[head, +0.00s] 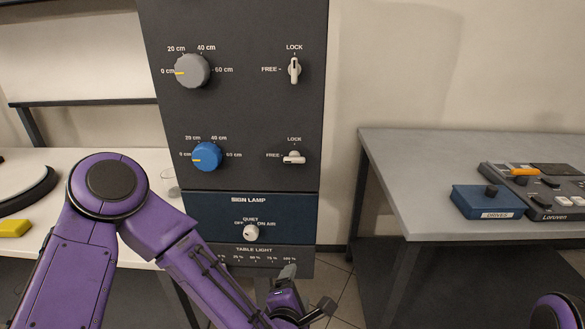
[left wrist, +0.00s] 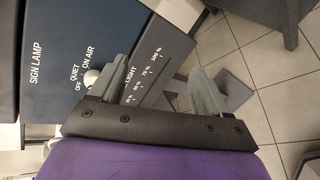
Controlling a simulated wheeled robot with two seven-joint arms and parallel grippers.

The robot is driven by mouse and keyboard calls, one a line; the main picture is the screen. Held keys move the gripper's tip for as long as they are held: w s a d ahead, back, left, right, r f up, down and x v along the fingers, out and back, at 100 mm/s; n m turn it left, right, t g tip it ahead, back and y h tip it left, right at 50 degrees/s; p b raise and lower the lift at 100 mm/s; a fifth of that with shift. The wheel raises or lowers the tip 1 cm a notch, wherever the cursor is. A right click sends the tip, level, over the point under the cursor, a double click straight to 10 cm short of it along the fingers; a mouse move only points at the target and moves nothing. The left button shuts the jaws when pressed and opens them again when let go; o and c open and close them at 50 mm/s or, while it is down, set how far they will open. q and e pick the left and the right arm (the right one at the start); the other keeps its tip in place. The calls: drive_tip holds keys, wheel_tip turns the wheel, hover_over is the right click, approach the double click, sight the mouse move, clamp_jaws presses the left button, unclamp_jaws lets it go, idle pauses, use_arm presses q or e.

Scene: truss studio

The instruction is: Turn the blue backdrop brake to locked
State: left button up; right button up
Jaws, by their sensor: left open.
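The blue backdrop brake (head: 294,159) is a small white lever on the dark panel (head: 240,120), right of the blue knob (head: 206,156). It lies level, in line with the FREE mark, with the LOCK mark above it. My left gripper (head: 306,288) is open and empty, low in front of the panel's bottom end, well below the brake and apart from it. In the left wrist view its two fingers (left wrist: 162,84) stand apart near the table light scale; the brake is out of that view. My right gripper is out of view.
Above, a grey knob (head: 192,71) has its own white brake lever (head: 294,70), upright at LOCK. The white sign lamp knob (head: 250,232) sits between the brake and my gripper. A grey table (head: 440,170) stands right, holding a blue box (head: 487,203) and a console (head: 545,205).

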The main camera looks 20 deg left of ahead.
use_arm(q)
wheel_tip(320, 180, up, 11)
drive_tip(key=w+n+t+y, duration=0.1)
drive_tip(key=w+n+t, duration=0.15)
drive_tip(key=n, duration=0.35)
drive_tip(key=n+t+y, duration=0.2)
drive_tip(key=n+y, duration=0.1)
drive_tip(key=n, duration=0.6)
approach(294, 160)
drive_tip(key=shift+g, duration=0.25)
drive_tip(key=x, duration=0.2)
drive_tip(key=p+x, duration=0.1)
drive_tip(key=x, duration=0.2)
drive_tip(key=p+x, duration=0.1)
drive_tip(key=x, duration=0.1)
drive_tip(key=shift+w+r, duration=0.25)
drive_tip(key=shift+r, duration=0.05)
drive_tip(key=shift+w+a+f+h, duration=0.15)
drive_tip(key=shift+w+h, duration=0.15)
drive_tip(key=shift+w, duration=0.2)
drive_tip(key=c, duration=1.1)
